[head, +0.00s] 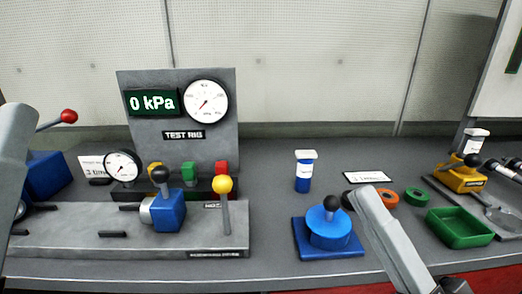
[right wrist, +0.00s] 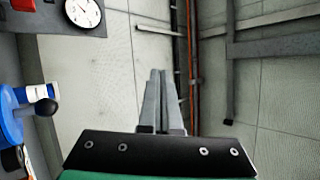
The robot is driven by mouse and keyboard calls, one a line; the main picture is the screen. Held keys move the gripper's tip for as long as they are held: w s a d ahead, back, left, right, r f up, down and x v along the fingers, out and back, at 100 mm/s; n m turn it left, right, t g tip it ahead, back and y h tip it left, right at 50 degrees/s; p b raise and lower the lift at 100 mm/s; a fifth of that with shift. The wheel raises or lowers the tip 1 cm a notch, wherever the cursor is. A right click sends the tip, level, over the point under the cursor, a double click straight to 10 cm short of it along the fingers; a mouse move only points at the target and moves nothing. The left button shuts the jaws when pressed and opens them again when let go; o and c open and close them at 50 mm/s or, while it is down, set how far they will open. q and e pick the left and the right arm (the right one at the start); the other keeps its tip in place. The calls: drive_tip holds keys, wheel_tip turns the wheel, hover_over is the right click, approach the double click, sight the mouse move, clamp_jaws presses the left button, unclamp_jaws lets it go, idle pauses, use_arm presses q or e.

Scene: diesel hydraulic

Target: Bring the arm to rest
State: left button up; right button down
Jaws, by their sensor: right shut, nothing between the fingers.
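My right gripper (head: 372,196) shows in the head view as a pale grey shape. It rises from the lower right and its tip is in front of the bench, just right of the blue pump's knob. In the right wrist view its two grey fingers (right wrist: 158,85) lie together, shut with nothing between them. A grey part of my left arm (head: 14,150) stands at the left edge of the head view. I cannot make out its fingers.
The blue pump (head: 330,232) with a black knob stands near the right gripper. A green tray (head: 460,228) and orange and green rings (head: 414,196) lie to the right. The test rig (head: 175,122) reads 0 kPa, and a blue-bodied jar (head: 304,178) stands mid-bench.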

drive_tip(key=s+d+r+n+t+h, duration=0.1)
drive_tip(key=s+r+n+t+h, duration=0.2)
drive_tip(key=r+n, duration=0.45)
drive_tip(key=d+r+n+t+h, duration=0.25)
drive_tip(key=d+h, duration=0.25)
drive_tip(key=h, duration=0.3)
wheel_tip(320, 180, up, 31)
drive_tip(key=p, duration=3.2)
drive_tip(key=shift+w+a+n+g, duration=0.15)
drive_tip(key=shift+w+n+g, duration=0.05)
drive_tip(key=shift+n+g, duration=0.25)
